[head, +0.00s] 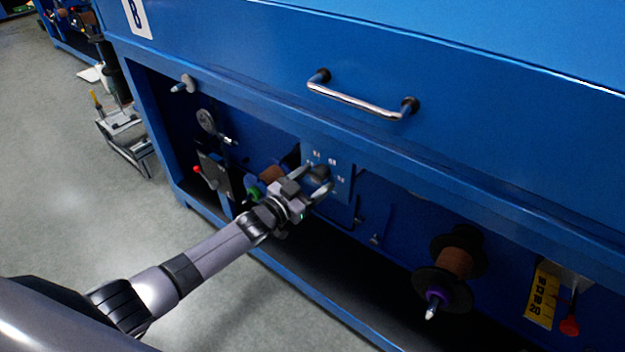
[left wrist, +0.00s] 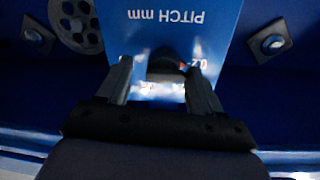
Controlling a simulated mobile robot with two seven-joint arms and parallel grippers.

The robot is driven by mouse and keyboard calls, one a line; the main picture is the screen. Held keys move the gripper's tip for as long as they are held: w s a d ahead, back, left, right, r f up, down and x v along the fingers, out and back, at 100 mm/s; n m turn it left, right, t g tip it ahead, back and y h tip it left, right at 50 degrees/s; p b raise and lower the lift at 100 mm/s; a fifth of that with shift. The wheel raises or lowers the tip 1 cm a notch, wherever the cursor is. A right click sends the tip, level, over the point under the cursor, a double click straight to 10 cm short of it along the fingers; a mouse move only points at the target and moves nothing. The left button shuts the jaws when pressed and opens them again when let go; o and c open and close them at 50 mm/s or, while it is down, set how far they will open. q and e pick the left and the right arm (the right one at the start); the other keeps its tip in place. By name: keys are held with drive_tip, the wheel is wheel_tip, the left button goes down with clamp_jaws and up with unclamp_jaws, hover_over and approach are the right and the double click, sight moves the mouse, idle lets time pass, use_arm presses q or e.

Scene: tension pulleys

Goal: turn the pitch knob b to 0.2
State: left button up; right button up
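The dark pitch knob (head: 319,174) sits on a blue panel (head: 342,190) with small white markings, inside the open bay of the blue machine. In the left wrist view the knob (left wrist: 165,65) appears below an upside-down "PITCH mm" label, with a "0.2" mark and a bit of red at its right. My left gripper (head: 318,178) is at the panel, its fingers on either side of the knob. In the left wrist view the gripper (left wrist: 160,85) is open, with a gap at the left finger; contact at the right finger is unclear. My right gripper is out of view.
A dark spool (head: 453,262), a yellow scale (head: 541,297) and a red-ended part (head: 569,325) are at the right of the bay. A red-tipped lever (head: 197,170) is at the left. The drawer handle (head: 360,98) juts out above.

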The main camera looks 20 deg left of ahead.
use_arm(q)
drive_tip(key=shift+a+r, duration=0.1)
drive_tip(key=shift+s+a, duration=0.2)
drive_tip(key=shift+s, duration=0.15)
drive_tip(key=p+v, duration=0.2)
drive_tip(key=v, duration=0.4)
drive_tip(key=shift+s, duration=0.1)
idle(0.3)
drive_tip(key=s+d+f+n+g+y, duration=0.1)
drive_tip(key=s+f+n+g+y, duration=0.15)
drive_tip(key=s, duration=1.05)
drive_tip(key=s+d+f+n+g+y, duration=0.15)
drive_tip(key=s+f+g, duration=0.25)
drive_tip(key=s, duration=0.8)
wheel_tip(320, 180, up, 11)
drive_tip(key=s+a+y+p, duration=0.1)
drive_tip(key=p, duration=1.2)
drive_tip(key=shift+a+n, duration=0.15)
drive_tip(key=shift+n, duration=0.15)
